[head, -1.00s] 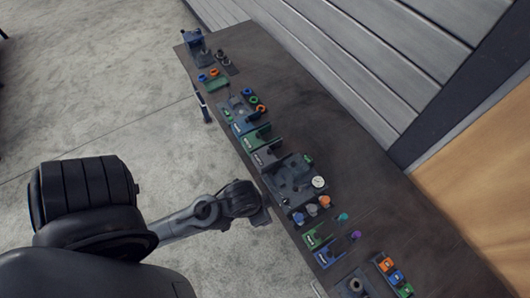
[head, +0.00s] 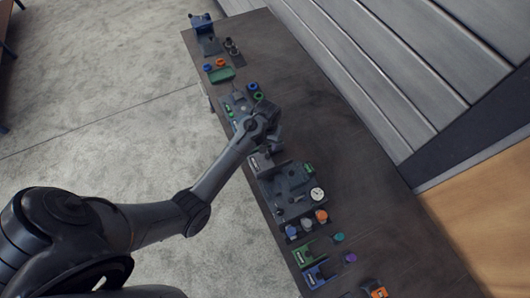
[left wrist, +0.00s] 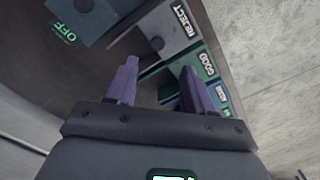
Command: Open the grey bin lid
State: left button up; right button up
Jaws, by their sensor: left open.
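The grey bin (head: 258,163) stands in the row along the table, partly hidden by my left arm in the head view. In the head view my left gripper (head: 272,138) is above the bins. Whether the fingers touch the bin cannot be told. My right gripper is not in view.
A green bin (left wrist: 207,64) labelled "GOOD" is beside the grey one, with a blue bin beyond. A dark fixture (head: 290,187) with a white dial (head: 317,194) is on the other side. The table's (head: 370,190) far strip by the wall is clear.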

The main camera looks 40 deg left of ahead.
aim_at(268, 155)
pick_arm(q)
jog(key=f, duration=1)
jog(key=shift+w, duration=0.25)
jog(key=shift+c, duration=0.4)
grip_shut()
jog(key=shift+w+f, duration=0.1)
